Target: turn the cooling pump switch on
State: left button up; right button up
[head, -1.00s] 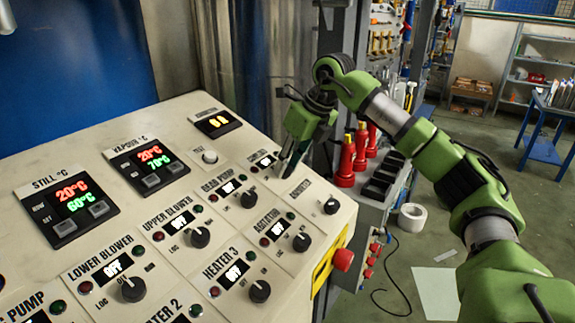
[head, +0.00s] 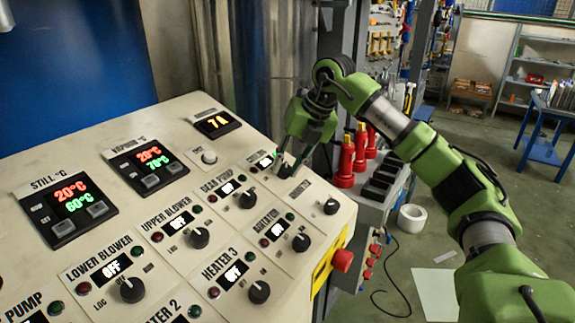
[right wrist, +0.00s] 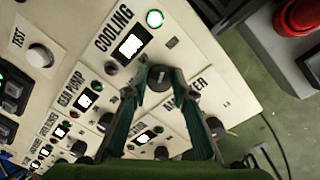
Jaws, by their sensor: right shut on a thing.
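The cooling pump switch is a dark round knob (right wrist: 159,79) on the cream panel, below the COOLING label in the right wrist view. My right gripper (right wrist: 161,88) has its two green fingers closed on either side of this knob. In the head view the right gripper (head: 288,168) reaches down to the far right part of the panel, and its fingers partly hide the knob. The cooling display (right wrist: 131,45) is lit white, but its text is not readable. The green lamp (right wrist: 154,18) beside it glows; the red lamp (right wrist: 111,68) looks dark. My left gripper is not in view.
A red button (head: 342,260) sits on the panel's right side.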

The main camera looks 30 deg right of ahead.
dwell(0.4)
jog(key=o, duration=1.1)
jog(key=v, duration=1.2)
